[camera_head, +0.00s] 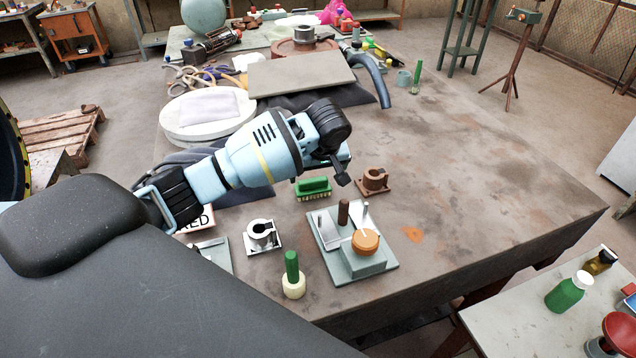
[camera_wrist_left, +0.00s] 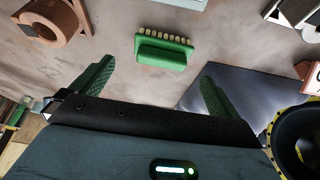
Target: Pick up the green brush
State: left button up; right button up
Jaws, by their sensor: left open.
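The green brush (camera_head: 313,186) lies on the brown workbench, with a green handle and a row of pale bristles along one side. It also shows in the left wrist view (camera_wrist_left: 163,52), ahead of the fingers and roughly between their lines. My left gripper (camera_head: 341,172) hangs above the bench, just up and to the right of the brush in the head view. Its two green-padded fingers (camera_wrist_left: 155,88) are spread wide, empty and apart from the brush. My right gripper is not in view.
Near the brush are a brown clamp block (camera_head: 374,180), a silver clamp block (camera_head: 262,235), a grey fixture with an orange knob (camera_head: 366,241) and a green-handled cream piece (camera_head: 292,275). A dark sheet (camera_wrist_left: 235,95) lies nearby. The bench's right side is clear.

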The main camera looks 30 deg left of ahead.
aim_at(313, 181)
pick_arm(q)
jog(key=shift+s+a+f, duration=0.2)
jog(key=shift+f, duration=0.25)
jog(key=shift+w+a+f, duration=0.2)
jog(key=shift+w+f, duration=0.25)
jog(key=shift+f, duration=0.3)
jog(key=x, duration=0.2)
jog(key=b+x, duration=0.1)
jog(key=x, duration=0.2)
jog(key=shift+a, duration=0.25)
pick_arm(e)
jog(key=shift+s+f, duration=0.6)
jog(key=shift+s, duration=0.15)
pick_arm(q)
jog(key=shift+r, duration=0.1)
jog(key=shift+w, duration=0.1)
jog(key=c, duration=0.9)
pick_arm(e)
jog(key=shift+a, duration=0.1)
pick_arm(q)
notch_tip(313, 181, up, 10)
jog(key=shift+p, duration=0.5)
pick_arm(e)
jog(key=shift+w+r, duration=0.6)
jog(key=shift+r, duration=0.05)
